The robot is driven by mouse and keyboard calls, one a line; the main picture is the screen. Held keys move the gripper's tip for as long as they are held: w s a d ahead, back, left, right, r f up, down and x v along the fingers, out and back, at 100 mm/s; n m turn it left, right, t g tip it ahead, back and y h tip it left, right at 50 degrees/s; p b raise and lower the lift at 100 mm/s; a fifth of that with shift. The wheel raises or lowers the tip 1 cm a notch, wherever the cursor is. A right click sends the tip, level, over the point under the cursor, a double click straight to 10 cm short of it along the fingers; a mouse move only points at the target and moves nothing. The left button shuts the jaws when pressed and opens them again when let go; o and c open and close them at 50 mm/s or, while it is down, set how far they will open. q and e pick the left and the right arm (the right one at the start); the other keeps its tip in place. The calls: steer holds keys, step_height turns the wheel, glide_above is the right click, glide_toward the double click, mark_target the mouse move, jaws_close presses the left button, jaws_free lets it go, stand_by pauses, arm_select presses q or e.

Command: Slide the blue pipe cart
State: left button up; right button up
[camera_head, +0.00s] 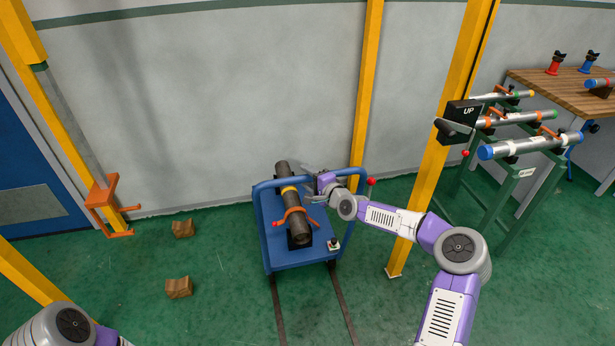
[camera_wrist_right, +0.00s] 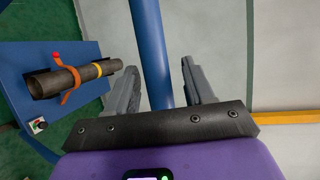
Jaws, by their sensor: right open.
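The blue pipe cart (camera_head: 316,253) stands on the green floor against the grey wall. A dark pipe (camera_head: 298,223) with a yellow band lies on it under an orange strap (camera_head: 292,211). My right gripper (camera_head: 309,181) is at the cart's blue rail, near the pipe's far end. In the right wrist view, the blue rail (camera_wrist_right: 150,45) runs between the two open fingers, apart from the right finger; contact with the left one is unclear. The cart's deck (camera_wrist_right: 93,58) and pipe (camera_wrist_right: 50,85) lie to the left there. My left gripper is out of view.
Two dark floor tracks (camera_head: 343,305) run from the cart toward me. Yellow posts (camera_head: 432,160) stand right of it. A green rack (camera_head: 510,190) with pipes is further right. Two brown blocks (camera_head: 179,288) lie on the floor at left, near an orange bracket (camera_head: 103,192).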

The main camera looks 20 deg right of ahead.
steer(key=p+v, duration=0.1)
steer(key=v, duration=0.6)
steer(key=shift+r, duration=0.2)
steer(key=shift+a+f, duration=0.1)
steer(key=s+a+f+n+g+y+p, duration=0.1)
steer(key=s+a+f+n+g, duration=0.25)
steer(key=s+a+f, duration=0.4)
steer(key=s+a+f+n+g+y+p, duration=0.1)
steer(key=s+a+f+n+g, duration=0.3)
steer(key=a+f, duration=0.65)
steer(key=s+f+n+g+h, duration=0.1)
steer(key=s+f+n+g, duration=0.1)
steer(key=s, duration=1)
steer(key=s+a+f+n+g+h+p, duration=0.1)
steer(key=s+f+n+g, duration=0.2)
steer(key=s, duration=1)
step_height(320, 180, down, 5)
steer(key=shift+a+r+n+g, duration=0.2)
steer(key=shift+a+n+g, duration=0.15)
steer(key=shift+g, duration=0.9)
